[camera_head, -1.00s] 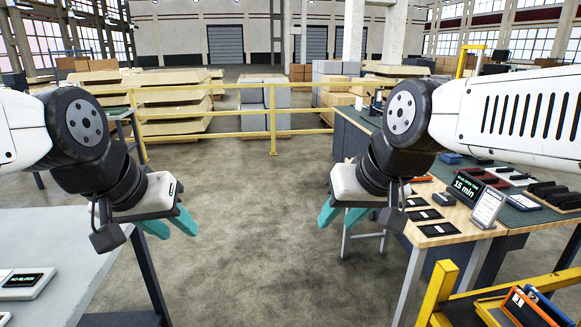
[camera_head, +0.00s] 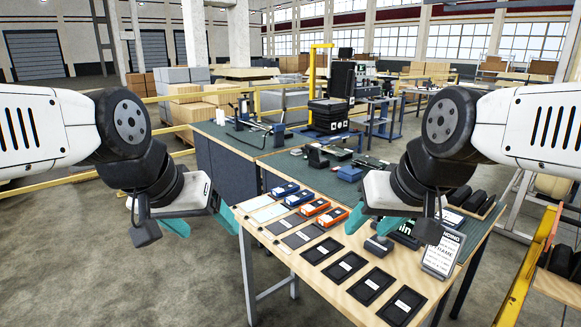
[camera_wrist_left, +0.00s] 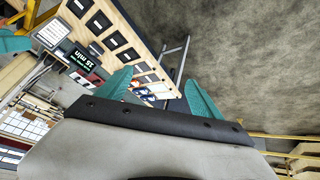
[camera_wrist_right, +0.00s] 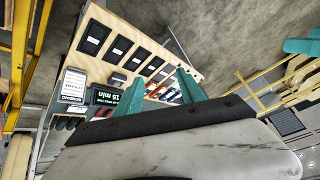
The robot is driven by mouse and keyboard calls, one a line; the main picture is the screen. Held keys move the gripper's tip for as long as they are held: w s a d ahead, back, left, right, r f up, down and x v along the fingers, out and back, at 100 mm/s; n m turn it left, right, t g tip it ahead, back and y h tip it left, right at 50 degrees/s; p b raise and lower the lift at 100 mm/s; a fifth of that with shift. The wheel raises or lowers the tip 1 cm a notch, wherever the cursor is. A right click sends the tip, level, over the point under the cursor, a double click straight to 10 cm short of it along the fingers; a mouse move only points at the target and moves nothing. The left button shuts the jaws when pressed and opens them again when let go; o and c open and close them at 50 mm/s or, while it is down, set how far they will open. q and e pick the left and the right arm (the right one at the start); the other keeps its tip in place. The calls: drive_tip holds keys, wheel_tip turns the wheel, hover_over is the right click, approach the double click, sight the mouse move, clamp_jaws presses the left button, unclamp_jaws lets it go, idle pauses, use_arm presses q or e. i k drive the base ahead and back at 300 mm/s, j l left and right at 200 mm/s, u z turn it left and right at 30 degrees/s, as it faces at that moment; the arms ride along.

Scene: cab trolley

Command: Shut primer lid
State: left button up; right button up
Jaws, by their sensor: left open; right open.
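No lid is clearly marked as the primer lid. My left gripper (camera_head: 201,220) is open and empty, left of the wooden tabletop. My right gripper (camera_head: 376,222) is open and empty over the tabletop's right part. Both are well short of the black case. The left wrist view shows the left fingers (camera_wrist_left: 160,92) apart; the right wrist view shows the right fingers (camera_wrist_right: 161,90) apart.
The wooden tabletop (camera_head: 298,262) carries several black trays (camera_head: 346,264) and blue and orange boxes (camera_head: 315,207). A sign (camera_head: 442,255) stands at its right. A yellow rail (camera_head: 526,265) stands at the right. Open floor (camera_head: 110,270) lies to the left.

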sight(311, 151)
drive_tip(key=i+z, duration=0.4)
drive_tip(key=i+j+z, duration=0.15)
drive_tip(key=z, duration=0.3)
drive_tip(key=i+j+z, duration=0.1)
drive_tip(key=j+z, duration=0.35)
drive_tip(key=i+j+z, duration=0.1)
drive_tip(key=j+z, duration=0.15)
drive_tip(key=j, duration=0.6)
drive_tip(key=j+z, duration=0.25)
drive_tip(key=j, duration=1.2)
